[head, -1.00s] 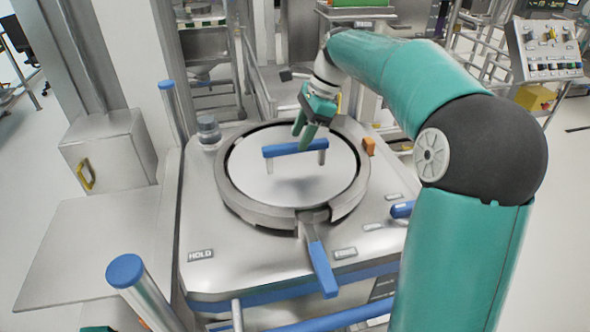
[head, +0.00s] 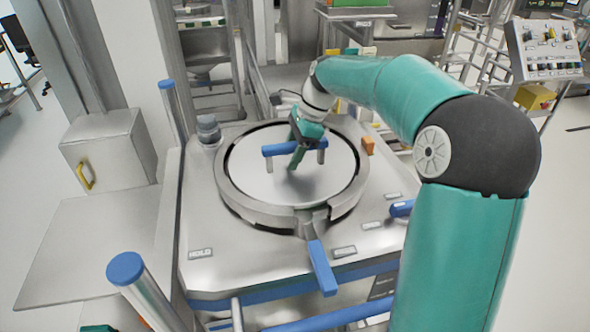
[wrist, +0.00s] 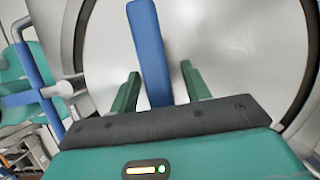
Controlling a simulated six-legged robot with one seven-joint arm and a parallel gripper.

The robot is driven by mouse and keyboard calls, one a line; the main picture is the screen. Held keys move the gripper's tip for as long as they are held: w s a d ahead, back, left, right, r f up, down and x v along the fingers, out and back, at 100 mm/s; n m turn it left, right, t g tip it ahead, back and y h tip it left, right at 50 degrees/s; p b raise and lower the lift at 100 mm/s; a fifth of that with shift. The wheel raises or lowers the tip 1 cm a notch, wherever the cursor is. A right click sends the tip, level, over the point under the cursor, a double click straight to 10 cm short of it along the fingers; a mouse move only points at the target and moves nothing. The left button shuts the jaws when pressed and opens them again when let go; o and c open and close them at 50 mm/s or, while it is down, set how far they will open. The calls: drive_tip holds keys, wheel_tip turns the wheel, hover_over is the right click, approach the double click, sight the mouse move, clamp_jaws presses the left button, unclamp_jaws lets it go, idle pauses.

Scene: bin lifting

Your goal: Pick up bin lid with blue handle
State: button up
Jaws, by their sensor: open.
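The round grey bin lid (head: 260,181) lies flat inside a metal ring on top of the bin. Its blue bar handle (head: 280,149) stands on two short posts above the lid. My gripper (head: 297,160) is at the handle's middle-right part in the head view. In the wrist view, my gripper (wrist: 158,90) is open, with one green finger on each side of the blue handle (wrist: 148,50). Small gaps show between the handle and both fingers. I cannot tell how far down the fingers reach around the bar.
A clamp ring (head: 235,205) surrounds the lid, with a blue lever (head: 321,268) at its front. An orange block (head: 367,146) sits at the right of the ring. A blue-capped post (head: 126,269) stands at the front left.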

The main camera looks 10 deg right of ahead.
drive_tip(key=shift+f, duration=0.2)
idle(0.3)
clamp_jaws()
idle(1.2)
drive_tip(key=shift+r, duration=0.15)
